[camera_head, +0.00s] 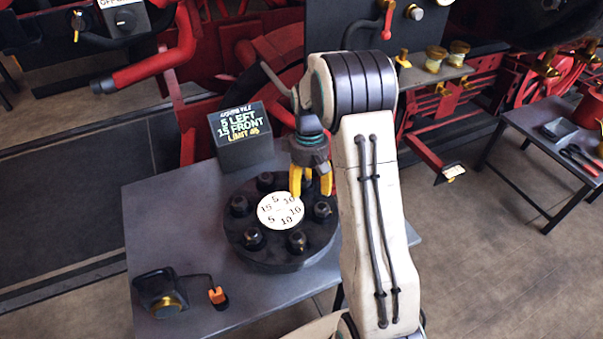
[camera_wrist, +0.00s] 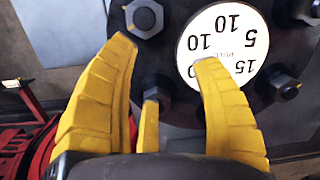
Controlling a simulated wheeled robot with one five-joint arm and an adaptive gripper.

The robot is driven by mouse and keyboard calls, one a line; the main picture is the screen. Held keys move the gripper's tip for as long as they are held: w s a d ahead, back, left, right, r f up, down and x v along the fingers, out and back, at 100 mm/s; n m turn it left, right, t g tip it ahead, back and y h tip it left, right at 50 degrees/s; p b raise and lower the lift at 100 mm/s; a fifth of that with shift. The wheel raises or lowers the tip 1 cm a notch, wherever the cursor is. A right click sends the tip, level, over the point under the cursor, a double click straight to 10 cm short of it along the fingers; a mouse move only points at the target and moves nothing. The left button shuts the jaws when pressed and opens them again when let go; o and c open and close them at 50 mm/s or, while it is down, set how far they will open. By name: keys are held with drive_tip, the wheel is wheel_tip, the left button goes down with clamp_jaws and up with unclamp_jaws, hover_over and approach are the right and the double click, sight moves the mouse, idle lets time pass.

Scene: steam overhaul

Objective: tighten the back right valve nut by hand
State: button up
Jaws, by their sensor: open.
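A round black flange (camera_head: 274,262) sits on a dark table, with several black nuts around a pale number disc (camera_head: 279,211), which also shows in the wrist view (camera_wrist: 222,45). My gripper (camera_head: 311,186) points down over the flange's back right part, its yellow fingers open. They largely hide the back right nut in the head view. In the wrist view, a dark nut (camera_wrist: 163,93) shows between the spread fingers of my gripper (camera_wrist: 163,52). I cannot tell whether any finger touches it. Other nuts (camera_wrist: 145,17) stand clear of the fingers.
A black sign (camera_head: 240,135) behind the flange reads "5 LEFT, 15 FRONT, LIMIT 45"; its top line is unclear. A black device with a gold part (camera_head: 160,292) and an orange-tipped piece (camera_head: 217,296) lie front left. Red machinery stands behind.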

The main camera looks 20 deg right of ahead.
sight(304, 178)
drive_tip(key=w+r+n, duration=0.1)
drive_tip(key=w, duration=0.1)
drive_tip(key=w+r+n+t, duration=0.1)
drive_tip(key=w+n, duration=0.1)
drive_tip(key=w+d+r+n, duration=0.1)
drive_tip(key=r, duration=0.1)
drive_tip(key=shift+w+n+t, duration=0.3)
drive_tip(key=shift+w+n, duration=0.1)
drive_tip(key=n, duration=0.3)
drive_tip(key=shift+s+f+n, duration=0.1)
drive_tip(key=shift+s+n, duration=0.15)
drive_tip(key=shift+n, duration=0.15)
drive_tip(key=shift+f, duration=0.5)
drive_tip(key=shift+f+p, duration=0.6)
drive_tip(key=shift+f, duration=2.6)
clamp_jaws()
